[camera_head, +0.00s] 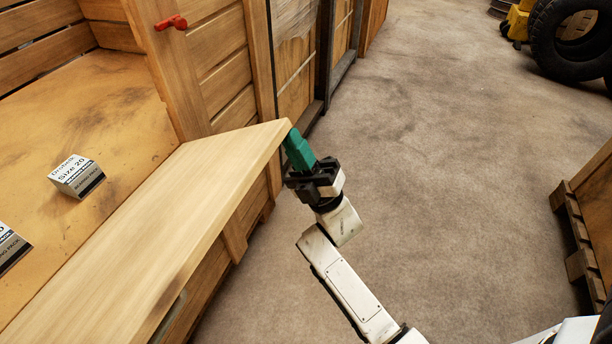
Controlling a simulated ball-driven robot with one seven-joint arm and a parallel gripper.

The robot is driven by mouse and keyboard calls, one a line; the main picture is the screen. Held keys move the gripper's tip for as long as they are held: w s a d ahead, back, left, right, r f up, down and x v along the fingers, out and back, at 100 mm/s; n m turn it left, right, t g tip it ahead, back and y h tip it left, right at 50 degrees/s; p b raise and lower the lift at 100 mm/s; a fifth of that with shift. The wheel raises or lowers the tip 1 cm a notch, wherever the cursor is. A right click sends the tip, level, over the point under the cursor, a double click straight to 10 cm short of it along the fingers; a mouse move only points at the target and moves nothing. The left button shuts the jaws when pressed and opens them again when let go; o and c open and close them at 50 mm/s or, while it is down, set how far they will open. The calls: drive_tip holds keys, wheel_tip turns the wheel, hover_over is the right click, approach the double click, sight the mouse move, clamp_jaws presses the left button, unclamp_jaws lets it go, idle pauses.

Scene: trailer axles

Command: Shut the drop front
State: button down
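The drop front (172,217) is a light wooden panel on the left. It lies folded down, roughly flat, and sticks out from the front of an open wooden crate (109,112). My gripper (296,140) has green fingers and is at the panel's far outer corner. The fingertips are at or just beyond that corner; I cannot tell whether they touch it. The fingers look close together, but the gap between them is not visible from this angle. A red latch (171,23) sits on the crate's side post, above the panel.
Two small bearing boxes, one whole (77,176) and one cut off by the left edge (10,247), lie inside the crate. More wooden crates (293,50) line the far left. A pallet (582,245) stands at right, tires (572,40) at back right. The floor between is clear.

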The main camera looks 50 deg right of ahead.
drive_tip(key=w+a+r+g+h+p, duration=0.2)
drive_tip(key=w+r+g+p, duration=0.45)
drive_tip(key=r+p, duration=0.7)
drive_tip(key=w+a+r+g+p, duration=0.1)
drive_tip(key=w+a+r+p, duration=0.1)
drive_tip(key=w+p, duration=0.5)
drive_tip(key=w+a+r+g+p, duration=0.2)
drive_tip(key=w+p, duration=0.5)
drive_tip(key=shift+r+h, duration=0.15)
drive_tip(key=shift+h, duration=0.25)
